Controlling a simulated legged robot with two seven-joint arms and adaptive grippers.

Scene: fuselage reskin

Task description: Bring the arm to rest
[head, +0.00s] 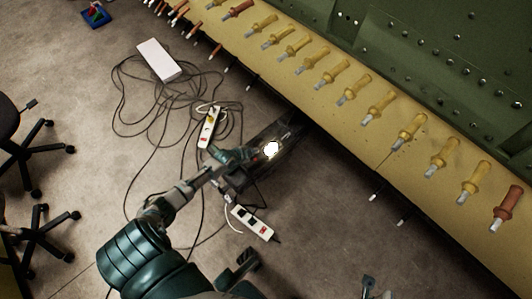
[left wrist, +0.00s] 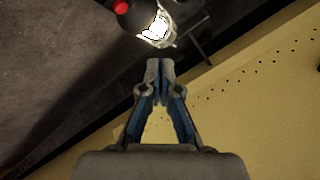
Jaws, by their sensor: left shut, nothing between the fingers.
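My left arm (head: 170,205) reaches in from the lower left in the head view, over the floor. My left gripper (head: 267,150) is near the bright lamp and its fingers are hard to make out there. In the left wrist view the left gripper (left wrist: 160,68) is shut, its fingertips together with nothing between them. A lit lamp (left wrist: 155,25) with a dark body and a red end shows just beyond the fingertips. Whether the gripper touches the lamp cannot be told. My right gripper cannot be made out in the head view; small metal parts show at the bottom edge.
The yellow panel edge (head: 330,110) with a row of yellow and red fasteners runs diagonally at the right, below a green skin (head: 440,50). Power strips (head: 255,222) and tangled cables lie on the floor. A white box (head: 157,60) and office chairs (head: 40,225) are at the left.

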